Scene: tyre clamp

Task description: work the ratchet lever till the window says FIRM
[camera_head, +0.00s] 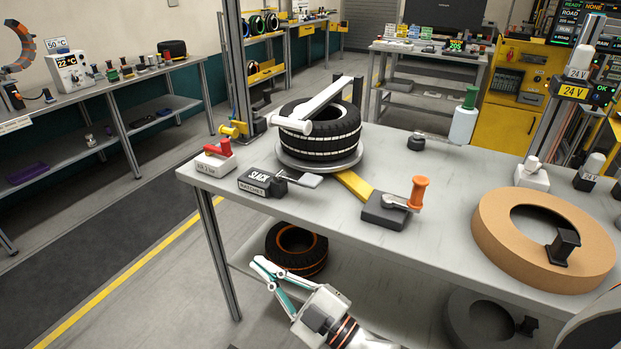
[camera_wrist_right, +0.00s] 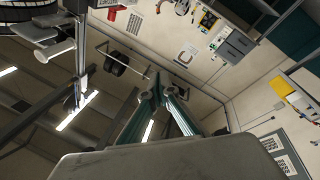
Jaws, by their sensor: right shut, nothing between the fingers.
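The ratchet (camera_head: 262,182) is a dark box at the near left of the table, and its window reads SLACK. Its grey lever (camera_head: 301,179) sticks out to the right. Behind it, a black tyre (camera_head: 335,143) with white stripes lies on a round grey plate, with a white bar (camera_head: 318,102) across its top. My right gripper (camera_head: 259,264) is in front of the table and below its top edge, shut and empty, apart from the ratchet and lever. Its closed fingers also show in the right wrist view (camera_wrist_right: 158,88). My left gripper is in no view.
A red-handled block (camera_head: 216,158) stands left of the ratchet. An orange-handled crank (camera_head: 418,193) on a dark base stands to the right, beside a yellow strip (camera_head: 354,186). A large tan ring (camera_head: 490,232) fills the right. An orange-lined tyre (camera_head: 297,250) lies on the lower shelf.

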